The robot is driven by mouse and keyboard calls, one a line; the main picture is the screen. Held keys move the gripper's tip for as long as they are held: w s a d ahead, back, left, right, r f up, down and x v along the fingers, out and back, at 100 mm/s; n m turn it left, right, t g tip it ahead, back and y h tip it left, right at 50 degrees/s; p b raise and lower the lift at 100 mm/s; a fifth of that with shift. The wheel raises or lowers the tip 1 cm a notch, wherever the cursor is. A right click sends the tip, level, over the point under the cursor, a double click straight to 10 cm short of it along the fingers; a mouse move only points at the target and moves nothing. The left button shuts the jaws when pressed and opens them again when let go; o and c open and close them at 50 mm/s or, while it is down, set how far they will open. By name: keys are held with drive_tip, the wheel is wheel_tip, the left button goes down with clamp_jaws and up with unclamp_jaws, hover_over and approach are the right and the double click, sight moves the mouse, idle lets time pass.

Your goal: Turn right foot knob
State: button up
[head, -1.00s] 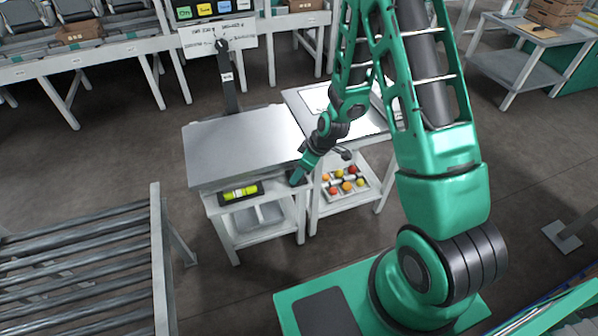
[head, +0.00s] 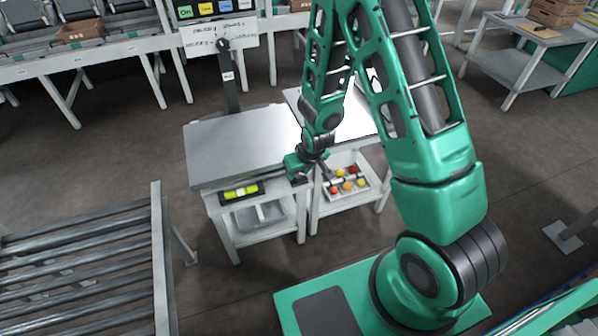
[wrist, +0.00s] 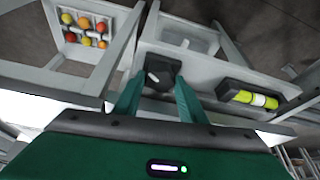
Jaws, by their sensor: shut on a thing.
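The right foot knob (wrist: 160,72) is a dark, blocky knob with a pale mark on its face, low at the right front corner of the scale. In the wrist view it sits between the two green fingers of my gripper (wrist: 158,95). My gripper (head: 299,176) is shut on this knob; in the head view the gripper hides most of it. The spirit level (wrist: 248,96) has a yellow-green vial and lies to the left of the knob in the head view (head: 241,192). The scale's grey metal platform (head: 235,145) is above them.
A white stand (head: 235,235) carries the scale and has a grey bin on its lower shelf. To the right, a white table (head: 350,125) has a tray of several tomatoes (head: 347,183) below. A roller conveyor (head: 80,270) stands at the left front. Bare floor lies between.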

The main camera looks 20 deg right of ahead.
drive_tip(key=shift+m, duration=0.6)
drive_tip(key=shift+h, duration=0.3)
drive_tip(key=o, duration=0.8)
drive_tip(key=shift+v, duration=5.35)
